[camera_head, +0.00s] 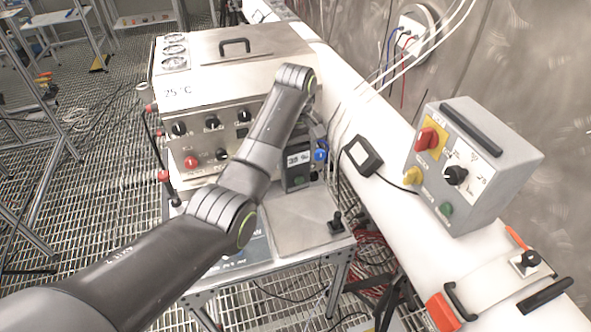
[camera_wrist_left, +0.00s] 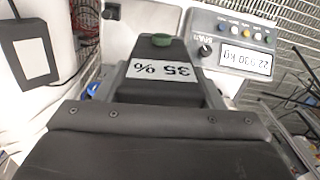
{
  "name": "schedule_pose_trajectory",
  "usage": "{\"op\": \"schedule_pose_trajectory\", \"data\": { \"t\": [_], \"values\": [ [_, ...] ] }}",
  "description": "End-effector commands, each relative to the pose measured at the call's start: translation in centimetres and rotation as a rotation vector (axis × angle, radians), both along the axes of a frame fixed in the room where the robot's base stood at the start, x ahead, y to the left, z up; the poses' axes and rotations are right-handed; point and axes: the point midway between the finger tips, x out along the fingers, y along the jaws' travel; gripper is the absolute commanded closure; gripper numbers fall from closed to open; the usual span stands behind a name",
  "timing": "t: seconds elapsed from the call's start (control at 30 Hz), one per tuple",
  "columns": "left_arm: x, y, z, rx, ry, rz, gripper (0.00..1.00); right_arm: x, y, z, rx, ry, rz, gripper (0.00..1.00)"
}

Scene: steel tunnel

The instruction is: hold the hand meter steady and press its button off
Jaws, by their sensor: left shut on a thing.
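The hand meter (camera_head: 298,167) is a small dark grey box with a display reading 35 %. In the head view it is upright in front of the big instrument box, partly hidden by my left arm. Its green button (camera_wrist_left: 162,40) shows clearly in the left wrist view, beyond the display. My left gripper (camera_wrist_left: 167,84) is shut on the meter (camera_wrist_left: 160,89), a finger on each side. Whether the meter touches the surface below I cannot tell. My right gripper is not in view.
A steel instrument box (camera_head: 215,75) with knobs stands behind the meter. A grey switch box (camera_head: 470,165) and a small black-framed device (camera_head: 361,156) are on the white pipe to the right. A small black joystick (camera_head: 336,222) stands at the table's right edge.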

Motion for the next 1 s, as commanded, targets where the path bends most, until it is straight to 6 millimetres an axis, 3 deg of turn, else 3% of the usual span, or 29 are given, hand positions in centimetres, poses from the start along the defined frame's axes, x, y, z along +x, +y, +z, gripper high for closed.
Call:
{"op": "schedule_pose_trajectory", "data": {
  "t": [0.43,1.0],
  "values": [
    [0.1,0.0,0.1,-0.001,0.000,-0.001,0.70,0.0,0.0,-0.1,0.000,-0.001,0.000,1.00],
    [0.0,0.0,-4.5,0.000,0.001,-0.001,0.70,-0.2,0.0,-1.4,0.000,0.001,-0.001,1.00]
  ]
}}
